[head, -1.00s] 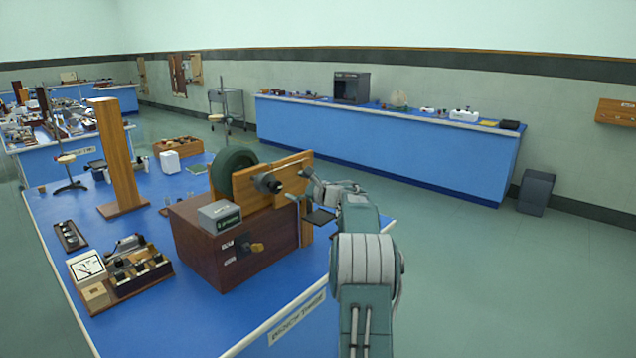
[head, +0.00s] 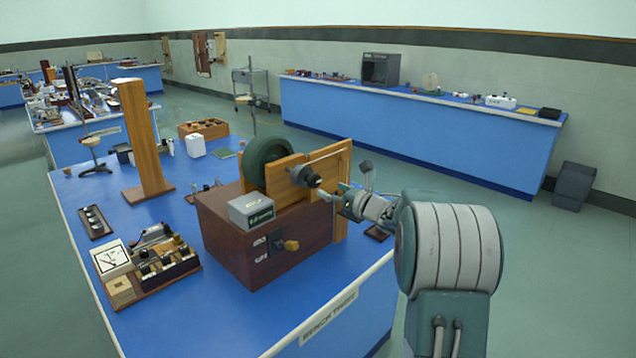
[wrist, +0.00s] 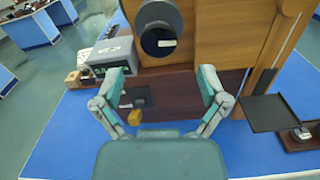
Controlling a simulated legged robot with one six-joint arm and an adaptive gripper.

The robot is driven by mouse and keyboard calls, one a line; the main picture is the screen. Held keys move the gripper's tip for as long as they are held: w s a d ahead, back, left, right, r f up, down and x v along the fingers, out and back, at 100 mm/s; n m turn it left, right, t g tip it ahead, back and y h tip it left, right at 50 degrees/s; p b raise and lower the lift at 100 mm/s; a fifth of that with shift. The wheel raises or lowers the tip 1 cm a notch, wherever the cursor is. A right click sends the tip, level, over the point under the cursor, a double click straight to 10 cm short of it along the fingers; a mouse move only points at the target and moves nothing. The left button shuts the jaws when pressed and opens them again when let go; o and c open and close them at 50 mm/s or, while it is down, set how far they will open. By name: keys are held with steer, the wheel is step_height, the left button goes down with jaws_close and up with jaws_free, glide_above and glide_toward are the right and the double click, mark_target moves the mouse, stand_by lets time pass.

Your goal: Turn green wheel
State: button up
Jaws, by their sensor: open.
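The dark green wheel (head: 268,161) stands upright behind a wooden panel on a dark red-brown box, on the blue bench. The panel hides part of it. My gripper (head: 333,196) is open and empty, in front of and to the right of the panel, near a black cylindrical fitting (head: 304,176). In the wrist view my fingers (wrist: 163,83) are spread apart below this fitting (wrist: 160,28), with the box's dark front between them. I cannot make out the wheel in the wrist view.
A grey meter box (head: 251,210) and an orange-brown knob (head: 291,245) are on the dark box (head: 232,240). A wooden column (head: 140,140) stands at the bench's left. A dark flat plate (wrist: 268,113) is right of my fingers in the wrist view.

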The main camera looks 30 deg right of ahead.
mark_target(316, 183)
steer(key=x, duration=0.6)
steer(key=shift+w, duration=0.15)
jaws_close()
